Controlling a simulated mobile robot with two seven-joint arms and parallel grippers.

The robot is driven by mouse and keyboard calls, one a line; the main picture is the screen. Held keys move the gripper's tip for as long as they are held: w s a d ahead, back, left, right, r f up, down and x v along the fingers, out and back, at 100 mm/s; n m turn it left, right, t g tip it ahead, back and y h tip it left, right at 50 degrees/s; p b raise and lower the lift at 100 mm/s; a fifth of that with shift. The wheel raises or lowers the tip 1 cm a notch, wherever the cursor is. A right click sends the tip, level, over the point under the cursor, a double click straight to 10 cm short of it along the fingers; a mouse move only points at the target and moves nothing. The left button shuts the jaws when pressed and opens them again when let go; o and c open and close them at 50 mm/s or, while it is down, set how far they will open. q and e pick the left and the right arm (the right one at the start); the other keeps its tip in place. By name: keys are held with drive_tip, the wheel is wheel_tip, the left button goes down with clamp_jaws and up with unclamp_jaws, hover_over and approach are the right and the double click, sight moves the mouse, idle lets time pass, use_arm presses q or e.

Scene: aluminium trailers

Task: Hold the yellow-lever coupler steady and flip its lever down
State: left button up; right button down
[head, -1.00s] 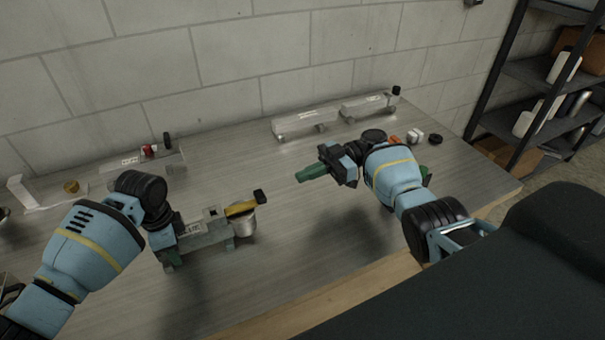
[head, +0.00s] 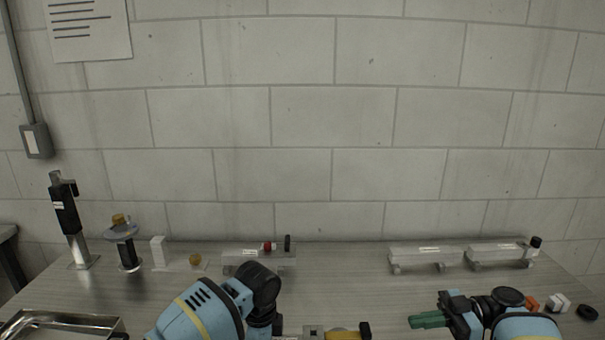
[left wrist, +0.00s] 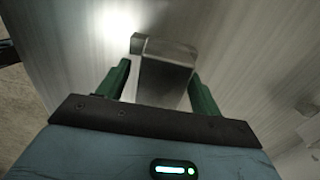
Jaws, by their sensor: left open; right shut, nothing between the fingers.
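The yellow-lever coupler (head: 313,333) shows only its top at the bottom edge of the head view. Its yellow lever (head: 344,335) sticks out to the right and ends in a black tip (head: 365,330). The rest is cut off. My left gripper (left wrist: 160,70) is open in the left wrist view, its green fingers on either side of the grey metal coupler body (left wrist: 165,82). I cannot tell whether they touch it. In the head view the left fingers are out of sight. My right gripper (head: 412,322) is shut and empty, to the right of the lever and apart from it.
Behind stand a coupler with a red part (head: 262,257) and two plain grey ones (head: 425,257) (head: 497,254). A black jack (head: 67,215) stands far left. Small orange, white and black parts (head: 558,303) lie at right. The table between is clear.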

use_arm(q)
wheel_tip(320, 180, up, 10)
drive_tip(key=shift+r, duration=0.2)
